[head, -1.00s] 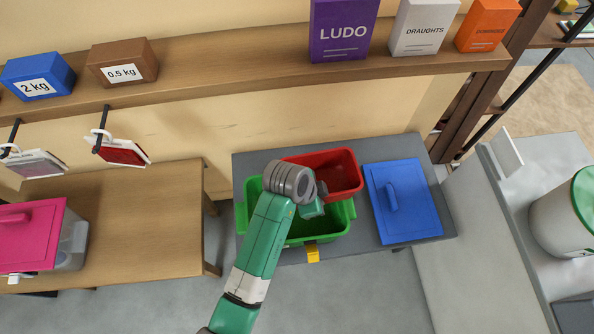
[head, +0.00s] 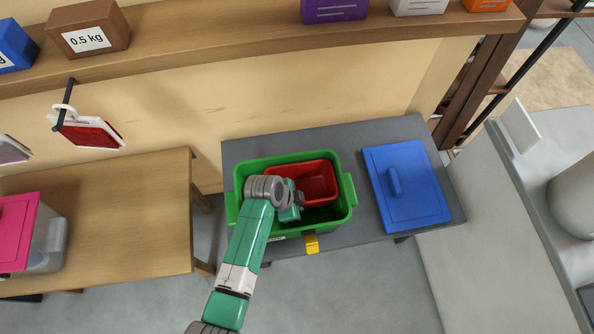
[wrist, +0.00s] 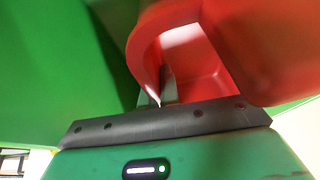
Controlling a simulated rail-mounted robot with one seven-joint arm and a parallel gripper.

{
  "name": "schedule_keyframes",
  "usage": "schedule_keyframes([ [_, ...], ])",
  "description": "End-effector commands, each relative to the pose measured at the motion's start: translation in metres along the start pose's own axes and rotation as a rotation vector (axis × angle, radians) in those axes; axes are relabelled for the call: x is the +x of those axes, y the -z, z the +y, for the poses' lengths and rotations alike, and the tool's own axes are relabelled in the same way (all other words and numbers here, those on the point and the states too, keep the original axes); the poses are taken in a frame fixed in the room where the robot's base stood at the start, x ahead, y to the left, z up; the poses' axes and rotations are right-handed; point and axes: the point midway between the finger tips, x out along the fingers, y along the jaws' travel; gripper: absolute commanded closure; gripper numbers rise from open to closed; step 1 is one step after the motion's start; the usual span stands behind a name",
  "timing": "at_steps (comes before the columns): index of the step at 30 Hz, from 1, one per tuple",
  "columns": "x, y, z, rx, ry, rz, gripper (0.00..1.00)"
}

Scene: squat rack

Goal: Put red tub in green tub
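The red tub (head: 318,181) is within the rim of the green tub (head: 351,188), toward its right and back side. I cannot tell whether it rests on the bottom. My gripper (head: 292,212) is over the green tub at the red tub's left front side, and my wrist hides part of both tubs. In the wrist view, my gripper (wrist: 158,94) is shut on the wall of the red tub (wrist: 270,45), whose rim runs between the fingers. Green tub walls (wrist: 50,70) fill the left of that view.
A blue lid (head: 415,205) lies on the grey table (head: 290,137) to the right of the green tub. A yellow latch (head: 311,243) is at the tub's front. A wooden table (head: 120,215) with a pink-lidded box (head: 18,232) stands left. A shelf (head: 215,50) runs behind.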

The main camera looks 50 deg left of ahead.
Motion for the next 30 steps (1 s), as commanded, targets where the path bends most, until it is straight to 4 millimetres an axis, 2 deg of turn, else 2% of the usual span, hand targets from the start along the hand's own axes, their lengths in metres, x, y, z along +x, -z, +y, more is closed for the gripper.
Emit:
schedule_keyframes([
  [5,0.004,-0.002,0.0,0.0,0.001,0.0,1.0],
  [12,0.043,-0.018,0.004,-0.001,-0.001,-0.002,1.0],
  [22,0.045,-0.019,0.004,0.0,0.001,0.0,1.0],
  [26,0.045,-0.019,0.004,-0.001,0.0,0.0,0.75],
  [30,0.045,-0.019,0.004,-0.001,0.0,0.0,0.75],
])
